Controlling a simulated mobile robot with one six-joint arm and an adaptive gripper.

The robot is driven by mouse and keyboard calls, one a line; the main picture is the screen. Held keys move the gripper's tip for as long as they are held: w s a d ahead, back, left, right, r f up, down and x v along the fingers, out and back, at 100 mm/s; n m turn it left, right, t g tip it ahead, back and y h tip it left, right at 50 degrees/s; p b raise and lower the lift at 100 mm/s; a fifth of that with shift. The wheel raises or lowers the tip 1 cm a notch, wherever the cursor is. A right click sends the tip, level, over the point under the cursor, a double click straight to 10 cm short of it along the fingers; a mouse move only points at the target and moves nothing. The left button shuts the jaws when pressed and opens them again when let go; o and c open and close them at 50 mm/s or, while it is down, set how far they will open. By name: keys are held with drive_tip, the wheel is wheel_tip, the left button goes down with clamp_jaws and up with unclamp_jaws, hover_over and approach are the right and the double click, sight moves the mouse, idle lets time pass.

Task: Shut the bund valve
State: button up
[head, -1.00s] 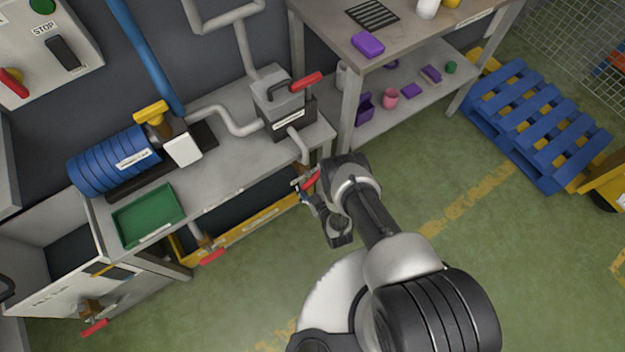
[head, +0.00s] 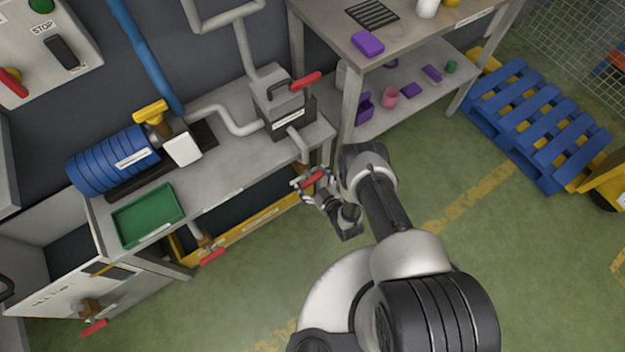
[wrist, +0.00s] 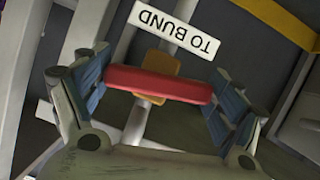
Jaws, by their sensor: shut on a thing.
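The valve with the red lever handle (wrist: 158,83) is in the wrist view, under a white label reading "TO BUND" (wrist: 174,27), which appears upside down. A brass-coloured valve part (wrist: 160,66) shows behind the handle. My gripper (wrist: 156,92) has its blue-padded fingers at the two ends of the red handle and is shut on it. In the head view the red handle (head: 313,180) is below the right end of the bench, with my gripper (head: 312,187) at it. The fingers partly hide the valve body there.
Another red-handled valve (head: 211,254) is on the yellow bund (head: 255,226) to the left, and one more (head: 95,326) is at the lower left. The bench (head: 240,160) and the shelf unit's leg (head: 347,115) stand close to my gripper.

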drive_tip(key=shift+w+m+g+y, duration=0.1)
drive_tip(key=shift+m+g+y, duration=0.2)
drive_tip(key=shift+m+y, duration=0.35)
drive_tip(key=shift+m, duration=0.25)
drive_tip(key=shift+r, duration=0.1)
drive_tip(key=o, duration=0.9)
drive_tip(key=shift+h, duration=0.25)
drive_tip(key=v, duration=1.2)
